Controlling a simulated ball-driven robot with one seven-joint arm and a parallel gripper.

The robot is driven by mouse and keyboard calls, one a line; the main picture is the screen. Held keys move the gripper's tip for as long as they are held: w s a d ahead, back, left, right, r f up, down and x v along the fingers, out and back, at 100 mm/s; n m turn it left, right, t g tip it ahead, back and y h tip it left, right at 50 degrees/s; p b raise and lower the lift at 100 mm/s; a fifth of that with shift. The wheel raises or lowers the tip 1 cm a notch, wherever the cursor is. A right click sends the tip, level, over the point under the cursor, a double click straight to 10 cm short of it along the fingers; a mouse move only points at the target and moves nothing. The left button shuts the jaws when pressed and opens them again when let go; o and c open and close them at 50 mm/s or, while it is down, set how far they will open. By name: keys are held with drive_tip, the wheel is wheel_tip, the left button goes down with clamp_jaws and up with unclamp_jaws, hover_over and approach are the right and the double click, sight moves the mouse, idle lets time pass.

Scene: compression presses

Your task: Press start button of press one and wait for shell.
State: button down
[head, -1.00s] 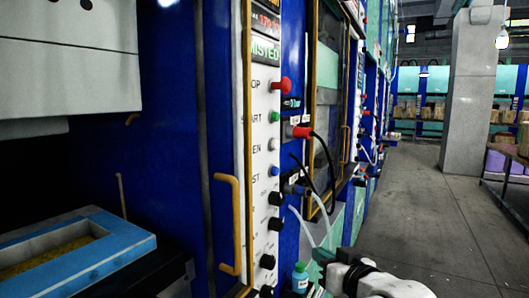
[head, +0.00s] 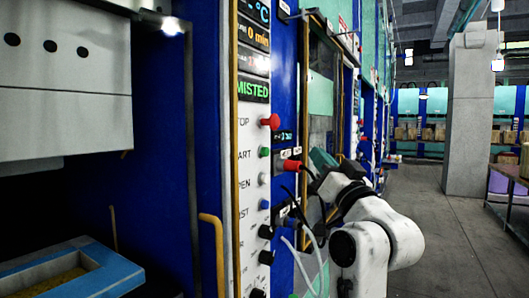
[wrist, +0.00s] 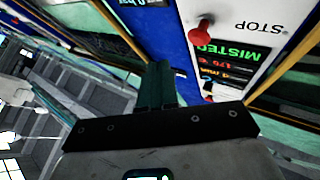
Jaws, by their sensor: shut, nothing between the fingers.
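The press panel (head: 250,178) is white with a column of buttons and displays above. The green start button (head: 264,152) sits beside a partly visible "ART" label, below the red mushroom stop button (head: 271,121). My gripper (head: 322,160) is shut and empty, raised to the right of the green button and apart from it. In the wrist view its teal fingers (wrist: 161,82) are together. That view is upside down and shows the red stop button (wrist: 203,28) beside the fingers, with "STOP" lettering. The green button does not show there. No shell is visible.
A yellow handle (head: 212,255) stands left of the panel. A blue frame (head: 100,278) with yellowish contents lies inside the open press at left. The aisle floor (head: 445,240) at right is clear.

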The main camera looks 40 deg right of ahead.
sight(265, 152)
drive_tip(key=shift+w, duration=0.1)
drive_tip(key=w+a, duration=0.3)
drive_tip(key=w, duration=0.5)
drive_tip(key=shift+b, duration=0.3)
drive_tip(key=shift+w, duration=0.15)
idle(1.9)
drive_tip(key=shift+w+a, duration=0.15)
drive_tip(key=shift+w, duration=0.15)
